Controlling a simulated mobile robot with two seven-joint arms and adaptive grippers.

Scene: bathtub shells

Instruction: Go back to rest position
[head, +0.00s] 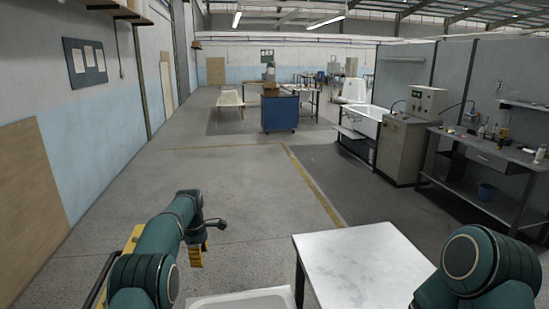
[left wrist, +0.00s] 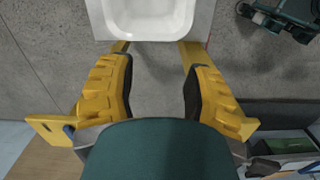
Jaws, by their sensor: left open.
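My left gripper (head: 197,252) hangs at the lower left of the head view, with its yellow fingers partly hidden by my teal arm. In the left wrist view its two yellow fingers (left wrist: 155,62) are spread apart with nothing between them. A white bathtub shell (left wrist: 150,15) lies just beyond the fingertips in that view, apart from them. Its rim also shows at the bottom edge of the head view (head: 245,299). My right arm shows at the lower right of the head view. Its gripper is out of sight.
A white-topped table (head: 362,264) stands in front of me, between my arms. A blue cabinet (head: 280,113) stands farther off. A grey machine (head: 410,135) and a workbench (head: 490,155) line the right. The floor (head: 225,170) ahead is open.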

